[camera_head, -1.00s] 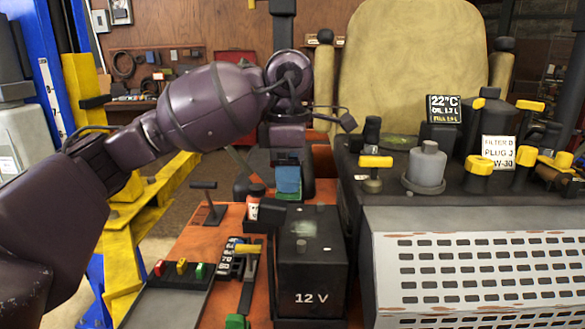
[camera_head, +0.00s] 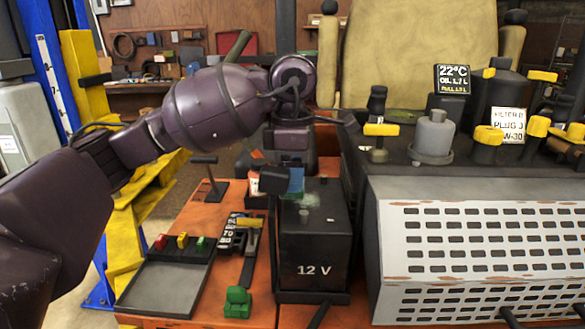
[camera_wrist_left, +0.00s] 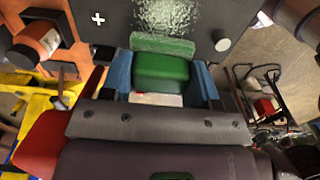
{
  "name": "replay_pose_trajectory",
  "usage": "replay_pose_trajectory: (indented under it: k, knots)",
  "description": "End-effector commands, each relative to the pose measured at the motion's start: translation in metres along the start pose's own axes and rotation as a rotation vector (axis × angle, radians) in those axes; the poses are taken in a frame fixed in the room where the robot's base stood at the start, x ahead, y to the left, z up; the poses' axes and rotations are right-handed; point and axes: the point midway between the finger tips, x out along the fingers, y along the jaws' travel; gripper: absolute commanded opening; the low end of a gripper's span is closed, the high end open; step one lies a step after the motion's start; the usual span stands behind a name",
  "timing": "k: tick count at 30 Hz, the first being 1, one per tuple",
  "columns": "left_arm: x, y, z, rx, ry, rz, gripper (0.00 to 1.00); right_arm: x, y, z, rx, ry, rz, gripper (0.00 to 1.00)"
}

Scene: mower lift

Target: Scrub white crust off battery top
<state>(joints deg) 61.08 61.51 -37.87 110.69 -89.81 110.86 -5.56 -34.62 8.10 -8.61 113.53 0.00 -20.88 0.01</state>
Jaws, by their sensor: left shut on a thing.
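The black battery (camera_head: 312,245), marked 12 V, stands on the orange bench. Pale white crust (camera_head: 310,201) lies on its top and shows as a speckled white patch in the left wrist view (camera_wrist_left: 168,14). My left gripper (camera_head: 291,181) is at the battery's far top edge. In the left wrist view its blue fingers (camera_wrist_left: 163,80) are shut on a green block (camera_wrist_left: 162,71). A lighter green strip (camera_wrist_left: 163,43) lies along the block's crust side, close to the patch's edge. Whether it touches the battery top is unclear. My right gripper is not in view.
A grey post (camera_wrist_left: 222,44) rises from the battery top beside the crust. An orange bottle (camera_wrist_left: 36,42) stands near the battery's plus side. A shallow grey tray (camera_head: 165,288) and a green clamp-like piece (camera_head: 237,302) lie left of the battery. The mower (camera_head: 470,255) stands close on the right.

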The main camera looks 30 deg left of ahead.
Motion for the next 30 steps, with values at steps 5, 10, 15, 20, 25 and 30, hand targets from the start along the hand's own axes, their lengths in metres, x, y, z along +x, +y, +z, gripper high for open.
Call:
replay_pose_trajectory:
  k: [5,10,15,20,25,30]
  knots:
    - [-0.0005,-0.0001,0.0001,0.0,0.0,0.0,0.36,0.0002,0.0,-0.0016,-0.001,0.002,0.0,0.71]
    - [-0.0006,-0.0001,0.0001,0.0,-0.001,0.0,0.36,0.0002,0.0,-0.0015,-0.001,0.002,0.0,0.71]
    - [0.0002,-0.0001,0.0002,0.0,-0.001,0.0,0.36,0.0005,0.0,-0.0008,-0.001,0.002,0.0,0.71]
    - [0.0025,-0.0001,0.0001,0.0,-0.001,0.0,0.36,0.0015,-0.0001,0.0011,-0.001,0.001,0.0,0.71]
    - [0.0053,-0.0001,0.0001,0.0,0.0,0.0,0.36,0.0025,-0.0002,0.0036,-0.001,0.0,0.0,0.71]
    - [0.008,-0.0002,0.0,0.0,0.0,0.0,0.36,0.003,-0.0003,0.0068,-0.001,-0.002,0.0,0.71]
